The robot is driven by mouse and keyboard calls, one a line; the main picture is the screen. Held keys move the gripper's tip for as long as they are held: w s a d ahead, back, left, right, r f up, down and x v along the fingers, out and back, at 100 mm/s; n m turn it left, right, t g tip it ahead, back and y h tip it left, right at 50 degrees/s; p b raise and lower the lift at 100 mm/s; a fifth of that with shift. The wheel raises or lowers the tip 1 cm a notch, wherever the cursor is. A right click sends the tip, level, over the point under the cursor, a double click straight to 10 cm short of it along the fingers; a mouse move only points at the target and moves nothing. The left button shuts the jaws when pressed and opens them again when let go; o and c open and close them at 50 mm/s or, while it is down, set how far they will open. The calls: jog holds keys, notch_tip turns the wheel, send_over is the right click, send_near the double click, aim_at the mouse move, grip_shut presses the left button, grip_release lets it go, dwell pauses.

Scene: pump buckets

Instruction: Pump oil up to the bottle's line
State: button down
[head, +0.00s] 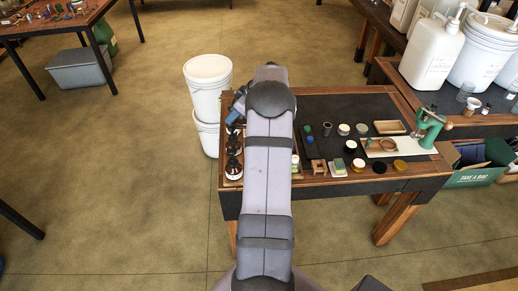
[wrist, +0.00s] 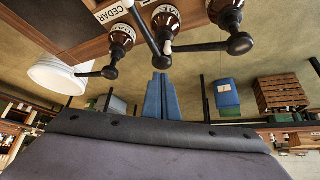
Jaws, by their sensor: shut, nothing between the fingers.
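Brown bottles (head: 234,167) with black pump tops stand in a row at the left end of the table, partly hidden by my arm in the head view. In the upside-down wrist view, three show along the top: one labelled CEDAR (wrist: 122,37), a middle one (wrist: 166,17) and a right one (wrist: 226,14), their labels cut off. Their black pump heads point toward the camera side. My gripper (wrist: 160,78) has blue fingers, shut and empty, close to the pump heads in that picture; contact cannot be told. The bottle with the line cannot be made out.
White buckets (head: 207,75) are stacked left of the table (head: 350,103); one also shows in the wrist view (wrist: 62,75). Small jars, a wooden tray (head: 389,127) and a green press (head: 430,128) occupy the table's right part. Open floor lies left.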

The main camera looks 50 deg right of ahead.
jog(key=shift+r+p, duration=0.9)
jog(key=shift+r, duration=1.5)
jog(key=s+a+m+g, duration=0.1)
jog(key=s+a+g, duration=0.1)
jog(key=a, duration=1)
jog(key=s+a+m+g, duration=0.1)
jog(key=s+a+g, duration=0.15)
jog(key=a, duration=0.95)
jog(key=s+a+f+g+h, duration=0.1)
jog(key=s+a, duration=0.6)
jog(key=s, duration=0.3)
jog(key=s+a+f+m+g, duration=0.1)
jog(key=s+a+f, duration=0.1)
jog(key=s+a, duration=0.5)
jog(key=s, duration=0.3)
jog(key=shift+a+h, duration=0.15)
jog(key=shift+h, duration=0.25)
